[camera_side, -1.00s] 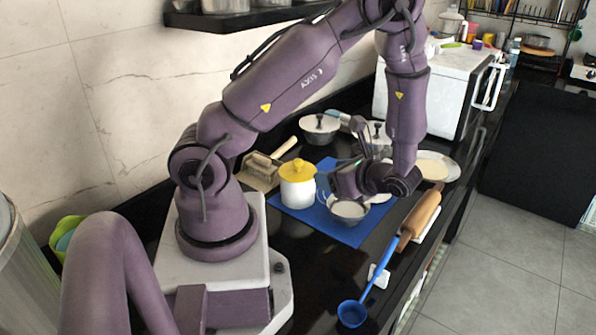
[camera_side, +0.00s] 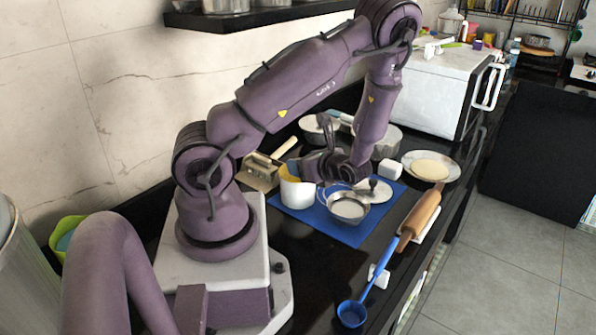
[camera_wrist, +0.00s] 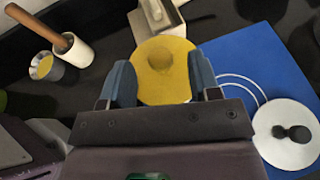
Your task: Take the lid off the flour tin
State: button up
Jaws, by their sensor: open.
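The flour tin (camera_side: 298,195) is a white canister on a blue mat, upright. Its yellow lid (camera_side: 289,174) sits on top and is partly hidden by my gripper in the side view. In the wrist view the round yellow lid (camera_wrist: 165,62) shows with its knob in the middle. My gripper (camera_side: 302,169) is at the lid, reaching in from the right. In the wrist view my gripper (camera_wrist: 162,82) is open, with one blue-grey finger on each side of the lid. Whether the fingers touch the lid I cannot tell.
A wooden-handled box (camera_side: 261,172) stands behind left. A rolling pin (camera_side: 421,211) and blue ladle (camera_side: 352,313) lie near the front edge.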

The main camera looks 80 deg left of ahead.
jog(key=shift+s+a+f, duration=0.2)
jog(key=shift+s+a, duration=0.05)
jog(key=shift+a, duration=0.2)
jog(key=c, duration=1)
jog(key=shift+r, duration=0.1)
